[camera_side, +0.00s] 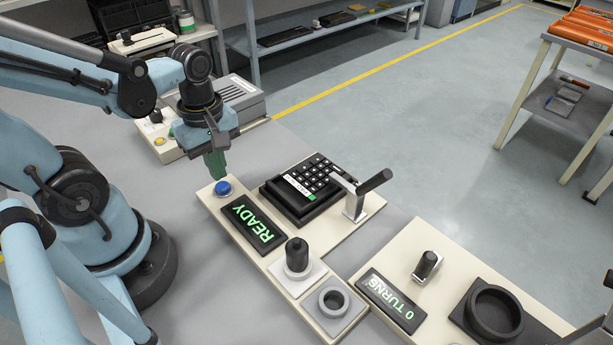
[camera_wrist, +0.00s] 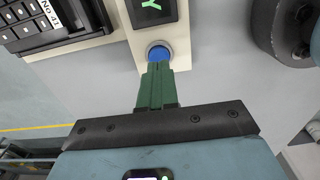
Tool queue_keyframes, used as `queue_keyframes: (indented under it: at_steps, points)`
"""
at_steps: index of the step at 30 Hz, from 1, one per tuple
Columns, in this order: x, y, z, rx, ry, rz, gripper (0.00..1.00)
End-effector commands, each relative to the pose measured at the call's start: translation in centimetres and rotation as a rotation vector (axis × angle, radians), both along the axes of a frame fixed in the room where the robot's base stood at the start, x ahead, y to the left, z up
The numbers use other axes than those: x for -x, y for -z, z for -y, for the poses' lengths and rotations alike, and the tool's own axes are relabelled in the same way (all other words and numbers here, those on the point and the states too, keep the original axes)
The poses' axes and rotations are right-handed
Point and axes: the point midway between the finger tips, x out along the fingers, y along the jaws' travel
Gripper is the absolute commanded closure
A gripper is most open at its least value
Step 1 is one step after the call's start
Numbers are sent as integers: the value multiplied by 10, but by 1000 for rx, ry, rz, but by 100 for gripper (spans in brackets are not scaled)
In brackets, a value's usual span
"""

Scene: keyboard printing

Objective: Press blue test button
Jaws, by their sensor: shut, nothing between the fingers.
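I cannot tell whether the fingertips touch the button.
A black keypad (camera_side: 305,189) and a lever (camera_side: 358,194) stand right of the button. A black knob (camera_side: 297,255) and a ring socket (camera_side: 333,301) lie nearer. A second panel has a display reading 0 TURNS (camera_side: 391,299). A grey device (camera_side: 226,100) stands behind my gripper.

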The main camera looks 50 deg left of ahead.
Motion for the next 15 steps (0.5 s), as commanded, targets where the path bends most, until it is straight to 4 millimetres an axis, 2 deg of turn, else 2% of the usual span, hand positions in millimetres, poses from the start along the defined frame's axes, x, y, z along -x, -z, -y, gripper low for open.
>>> queue_keyframes:
  at_steps: [6, 15]
  points:
    - [-1, 14, 0, 0, 0, 1, 100]
    - [0, 20, 0, 0, 0, 1, 100]
